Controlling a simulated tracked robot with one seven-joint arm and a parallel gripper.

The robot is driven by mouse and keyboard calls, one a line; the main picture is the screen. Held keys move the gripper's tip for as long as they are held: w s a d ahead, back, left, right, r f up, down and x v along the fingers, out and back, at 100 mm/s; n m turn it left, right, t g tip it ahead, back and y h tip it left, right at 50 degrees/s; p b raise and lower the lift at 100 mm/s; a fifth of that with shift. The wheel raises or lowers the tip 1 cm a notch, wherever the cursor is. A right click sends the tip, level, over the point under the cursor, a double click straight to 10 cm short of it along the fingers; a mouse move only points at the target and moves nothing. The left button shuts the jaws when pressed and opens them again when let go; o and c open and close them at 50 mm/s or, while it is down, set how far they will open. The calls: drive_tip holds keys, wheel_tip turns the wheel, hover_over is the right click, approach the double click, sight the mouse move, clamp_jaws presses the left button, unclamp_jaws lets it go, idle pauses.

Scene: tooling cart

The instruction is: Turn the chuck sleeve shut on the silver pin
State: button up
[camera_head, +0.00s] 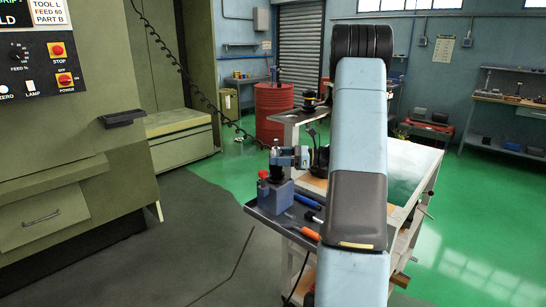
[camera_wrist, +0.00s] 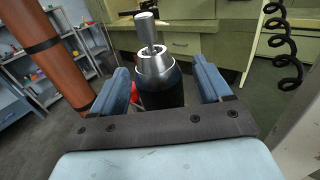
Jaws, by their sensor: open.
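The silver pin (camera_wrist: 147,27) stands upright in the bright metal nose (camera_wrist: 155,66) of the chuck in the wrist view. Below the nose is the dark chuck sleeve (camera_wrist: 163,92). My gripper (camera_wrist: 161,76) is open, with one blue finger on each side of the sleeve and a narrow gap on both sides. The fingers' front ends hide little of the sleeve; its lower end is hidden by my gripper's body. In the head view my gripper (camera_head: 288,157) is small, at the chuck above the blue-grey block (camera_head: 277,198). Whether the pin is clamped cannot be seen.
A red-topped item (camera_head: 263,177) stands close left of the chuck. A blue-handled tool (camera_head: 307,202) and an orange-handled screwdriver (camera_head: 304,232) lie on the cart's dark tray (camera_head: 262,212). A green machine (camera_head: 70,190) stands left. My arm hides part of the cart.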

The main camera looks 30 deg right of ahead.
drive_tip(key=v, duration=1.1)
drive_tip(key=shift+w, duration=0.15)
drive_tip(key=shift+f, duration=0.1)
drive_tip(key=w+a+n+g, duration=0.1)
drive_tip(key=w+a, duration=0.1)
drive_tip(key=a, duration=0.2)
drive_tip(key=w+a+g+y, duration=0.1)
drive_tip(key=w+a, duration=0.1)
drive_tip(key=a, duration=0.2)
drive_tip(key=w+a+n+g+y, duration=0.1)
drive_tip(key=w+a+g, duration=0.1)
drive_tip(key=a, duration=0.2)
drive_tip(key=shift+w+n, duration=0.3)
drive_tip(key=shift+w, duration=0.05)
drive_tip(key=shift+d, duration=0.1)
drive_tip(key=c, duration=1)
drive_tip(key=shift+t, duration=0.3)
